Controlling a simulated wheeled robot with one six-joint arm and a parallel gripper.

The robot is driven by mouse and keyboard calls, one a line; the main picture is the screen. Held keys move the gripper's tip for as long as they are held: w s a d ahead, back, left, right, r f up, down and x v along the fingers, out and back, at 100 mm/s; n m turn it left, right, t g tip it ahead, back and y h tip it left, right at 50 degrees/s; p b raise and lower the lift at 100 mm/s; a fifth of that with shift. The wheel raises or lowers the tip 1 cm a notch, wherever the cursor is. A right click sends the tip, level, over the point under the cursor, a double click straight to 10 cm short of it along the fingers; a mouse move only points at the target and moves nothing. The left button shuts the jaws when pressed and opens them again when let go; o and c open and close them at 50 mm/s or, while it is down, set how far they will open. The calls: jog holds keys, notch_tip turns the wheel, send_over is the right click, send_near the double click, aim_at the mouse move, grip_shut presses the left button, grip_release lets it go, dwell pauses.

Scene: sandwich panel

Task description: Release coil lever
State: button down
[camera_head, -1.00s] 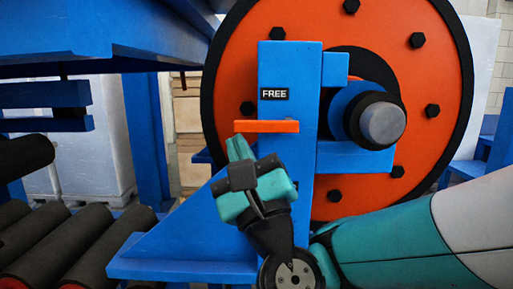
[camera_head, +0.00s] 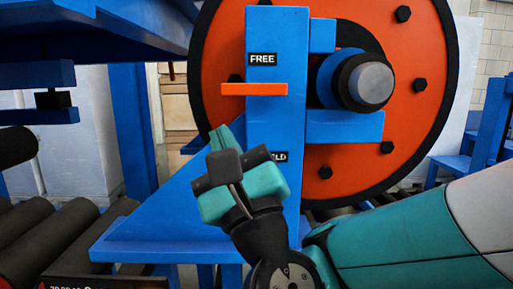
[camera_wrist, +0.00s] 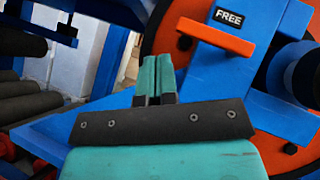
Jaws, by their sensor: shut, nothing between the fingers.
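The coil lever (camera_head: 254,89) is a flat orange bar across the blue upright post (camera_head: 270,125). It lies level just below the FREE label (camera_head: 262,59). A second label (camera_head: 281,157), ending in "LD", is lower on the post and partly hidden by my gripper. My gripper (camera_head: 221,136) is shut and empty, pointing up below the lever's left half, apart from it. In the wrist view the shut fingertips (camera_wrist: 156,66) are left of and below the orange lever (camera_wrist: 214,36).
A large orange coil disc (camera_head: 425,50) with a black rim and bolts stands behind the post, with a dark hub (camera_head: 364,82). Black rollers (camera_head: 70,240) lie at lower left. A blue frame (camera_head: 95,30) overhangs at upper left. Open space lies left of the lever.

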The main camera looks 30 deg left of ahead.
jog(key=s+f+b, duration=0.1)
jog(key=s+d+f+b, duration=0.2)
jog(key=b, duration=0.1)
jog(key=shift+f, duration=0.35)
jog(key=shift+w, duration=0.1)
jog(key=s+d+f+n+g+h, duration=0.1)
jog(key=d+f+n+g+h, duration=0.3)
jog(key=d, duration=0.8)
jog(key=s+d+f+n+g+h, duration=0.2)
jog(key=d+f+n+g+h, duration=0.3)
jog(key=d+n, duration=0.7)
jog(key=s+d+f+n+g+h, duration=0.1)
jog(key=d+f+n+g+h, duration=0.3)
jog(key=d+f+n+h, duration=0.4)
jog(key=d+f, duration=0.2)
jog(key=d, duration=0.2)
jog(key=shift+s+d+g+h, duration=0.15)
jog(key=shift+s+g+h, duration=0.05)
jog(key=shift+g+h, duration=0.1)
